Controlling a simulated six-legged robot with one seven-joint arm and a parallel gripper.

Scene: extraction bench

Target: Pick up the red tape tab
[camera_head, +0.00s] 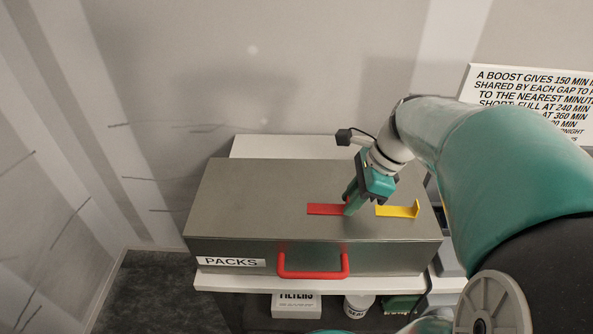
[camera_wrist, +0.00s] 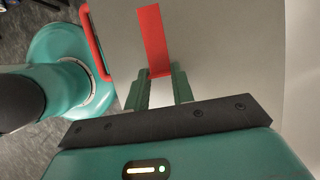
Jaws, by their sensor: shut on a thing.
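The red tape tab (camera_head: 325,209) is a flat red strip on top of the grey metal box labelled PACKS (camera_head: 260,190). My gripper (camera_head: 349,209) is at the right end of the strip, low over the lid. In the wrist view the red tape tab (camera_wrist: 152,40) runs away from my gripper (camera_wrist: 160,78), and its near end lies between the two green fingertips. The fingers are shut on that end. The rest of the strip appears to lie along the lid.
A yellow tape tab (camera_head: 398,211) with an upturned end lies on the lid just right of my gripper. A red handle (camera_head: 312,274) is on the box front. Below are a FILTERS box (camera_head: 296,306) and a small jar (camera_head: 357,305). A sign (camera_head: 520,95) stands at the back right.

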